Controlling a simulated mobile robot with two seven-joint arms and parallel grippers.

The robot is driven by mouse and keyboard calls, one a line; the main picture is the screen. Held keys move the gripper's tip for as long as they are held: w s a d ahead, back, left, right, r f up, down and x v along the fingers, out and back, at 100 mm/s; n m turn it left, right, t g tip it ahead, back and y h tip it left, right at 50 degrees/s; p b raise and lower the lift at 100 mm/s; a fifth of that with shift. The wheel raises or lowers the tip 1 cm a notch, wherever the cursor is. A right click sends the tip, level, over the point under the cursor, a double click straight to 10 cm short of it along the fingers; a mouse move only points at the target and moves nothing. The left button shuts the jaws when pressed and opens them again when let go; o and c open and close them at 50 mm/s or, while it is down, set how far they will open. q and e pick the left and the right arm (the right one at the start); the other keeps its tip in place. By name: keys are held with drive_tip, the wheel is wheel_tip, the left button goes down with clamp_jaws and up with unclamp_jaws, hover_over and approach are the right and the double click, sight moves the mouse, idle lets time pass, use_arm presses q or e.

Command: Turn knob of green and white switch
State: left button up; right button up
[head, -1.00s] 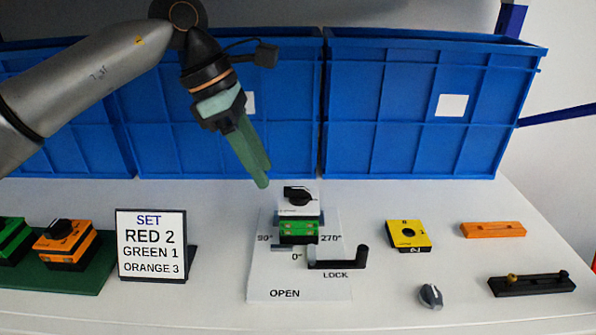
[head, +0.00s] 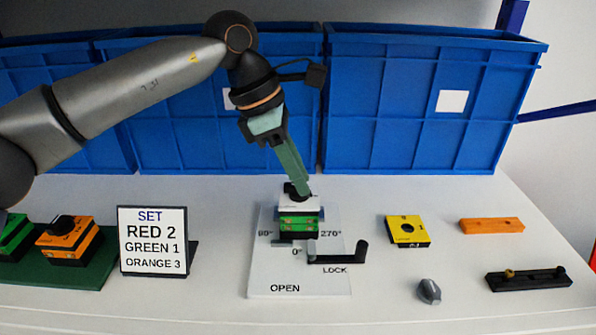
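The green and white switch (head: 299,217) stands on a white marked plate (head: 262,277) in the middle of the table. Its black knob (head: 289,189) sits on the white top and is partly hidden by my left gripper. My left gripper (head: 304,190) comes down from the upper left, tilted, with its green fingertips right at the knob. The fingers look close together, seen edge-on; I cannot tell whether they touch or grip the knob. My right gripper is not in view.
A black LOCK bracket (head: 337,254) is just in front of the switch. A sign (head: 154,241) and an orange switch (head: 69,240) stand left. A yellow plate (head: 408,230), a loose grey knob (head: 429,291) and bars lie right. Blue crates (head: 420,110) line the back.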

use_arm(q)
clamp_jaws()
